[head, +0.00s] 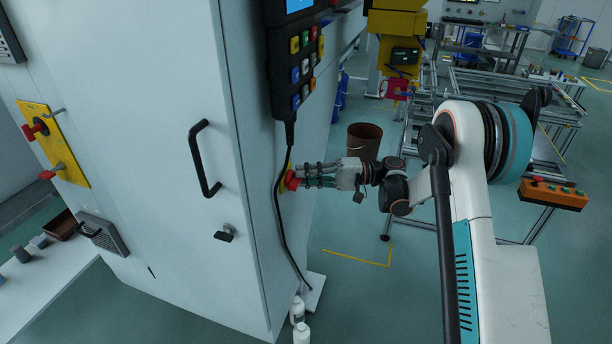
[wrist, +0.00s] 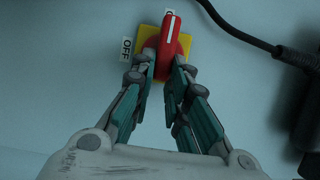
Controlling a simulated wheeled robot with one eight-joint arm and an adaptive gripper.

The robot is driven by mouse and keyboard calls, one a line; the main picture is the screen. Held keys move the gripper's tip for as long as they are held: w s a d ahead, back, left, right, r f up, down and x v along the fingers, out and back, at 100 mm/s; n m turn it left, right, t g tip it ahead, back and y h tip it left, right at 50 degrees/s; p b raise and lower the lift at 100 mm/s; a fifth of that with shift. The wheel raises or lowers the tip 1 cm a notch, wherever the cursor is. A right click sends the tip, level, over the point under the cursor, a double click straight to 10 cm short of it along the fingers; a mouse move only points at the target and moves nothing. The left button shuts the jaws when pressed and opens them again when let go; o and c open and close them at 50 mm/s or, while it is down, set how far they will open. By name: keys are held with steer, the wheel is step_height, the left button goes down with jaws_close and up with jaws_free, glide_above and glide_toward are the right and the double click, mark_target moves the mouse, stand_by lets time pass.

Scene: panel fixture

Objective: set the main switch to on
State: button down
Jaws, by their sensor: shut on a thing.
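The main switch is a red rotary knob (wrist: 172,38) with a white line on its handle, on a yellow plate (wrist: 207,50). The handle points toward the top of the wrist view, where a small white label shows, partly covered and not clearly readable. An OFF label (wrist: 127,48) sits to the left of the plate. My gripper (wrist: 165,68) is shut on the knob's lower part, one finger on each side. In the head view the knob (head: 292,180) is on the cabinet's right side face, with my gripper (head: 305,178) at it.
A black cable (head: 277,215) hangs from the button pendant (head: 295,60) close beside the switch; the cable (wrist: 225,25) also runs at the wrist view's upper right. The cabinet (head: 200,100) has a black handle (head: 203,160). A brown bin (head: 364,141) stands on the floor behind my gripper.

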steer(key=c, duration=1.6)
jaws_free()
steer(key=shift+o, duration=0.2)
steer(key=shift+d, duration=0.1)
steer(key=d, duration=1.2)
steer(key=shift+w, duration=0.3)
steer(key=shift+f, duration=0.1)
